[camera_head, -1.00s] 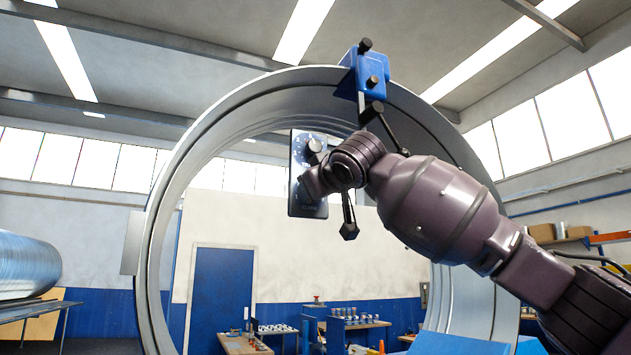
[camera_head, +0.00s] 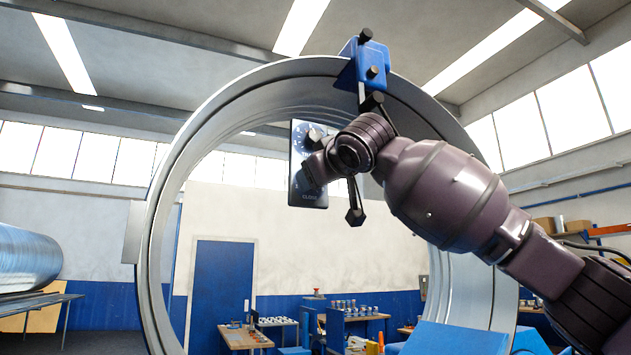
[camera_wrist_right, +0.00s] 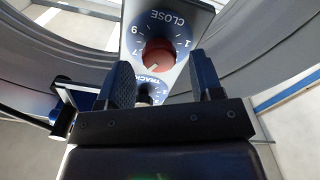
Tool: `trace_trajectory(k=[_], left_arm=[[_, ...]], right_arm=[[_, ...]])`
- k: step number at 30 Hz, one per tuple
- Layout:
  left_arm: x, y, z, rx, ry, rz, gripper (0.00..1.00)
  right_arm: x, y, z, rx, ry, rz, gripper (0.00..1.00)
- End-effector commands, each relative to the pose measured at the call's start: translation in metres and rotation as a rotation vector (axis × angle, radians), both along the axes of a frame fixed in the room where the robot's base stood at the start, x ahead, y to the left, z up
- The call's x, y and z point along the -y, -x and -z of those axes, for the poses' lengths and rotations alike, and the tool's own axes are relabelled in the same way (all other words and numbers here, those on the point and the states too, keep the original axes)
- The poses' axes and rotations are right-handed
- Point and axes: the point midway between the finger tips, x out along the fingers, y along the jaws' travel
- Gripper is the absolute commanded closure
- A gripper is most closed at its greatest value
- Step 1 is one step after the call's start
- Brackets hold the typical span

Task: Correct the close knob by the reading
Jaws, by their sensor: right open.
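The control panel (camera_head: 296,187) hangs inside the large duct ring, its lower label reading CLOSE. In the right wrist view the panel appears upside down, with the red close knob (camera_wrist_right: 159,52) on a numbered dial. A pale mark on the knob points down and slightly left; its exact reading is unclear. A second dial marked TRACK (camera_wrist_right: 152,82) is partly hidden by my gripper. My right gripper (camera_wrist_right: 160,62) is open, its fingers apart on either side of the red knob's lower part, not visibly touching it. In the head view it (camera_head: 312,168) covers part of the panel. My left gripper is not in view.
The metal duct ring (camera_head: 165,190) surrounds the panel. A blue clamp (camera_head: 364,62) with black knobs sits on its top, and a dark rod with a handle (camera_head: 355,215) hangs near my wrist. Benches, a blue door (camera_head: 221,285) and a metal roll (camera_head: 25,262) stand behind.

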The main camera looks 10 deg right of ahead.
Motion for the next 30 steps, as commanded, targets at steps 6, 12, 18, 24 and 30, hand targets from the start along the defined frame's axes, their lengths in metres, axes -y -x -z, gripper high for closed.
trace_trajectory(k=[6, 12, 18, 24, 30], left_arm=[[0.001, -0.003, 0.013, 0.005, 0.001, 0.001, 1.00], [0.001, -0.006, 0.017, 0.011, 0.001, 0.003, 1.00], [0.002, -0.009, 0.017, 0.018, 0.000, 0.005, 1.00], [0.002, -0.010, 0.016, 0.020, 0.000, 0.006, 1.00], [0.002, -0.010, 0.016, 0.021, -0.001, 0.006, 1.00]], right_arm=[[0.009, 0.041, 0.003, 0.002, 0.001, 0.000, 0.40], [0.014, 0.070, 0.002, 0.001, 0.001, 0.000, 0.40], [0.016, 0.085, 0.001, 0.001, 0.001, 0.000, 0.40], [0.017, 0.087, 0.001, 0.000, 0.001, 0.000, 0.40], [0.017, 0.086, 0.001, 0.000, 0.001, 0.000, 0.40]])
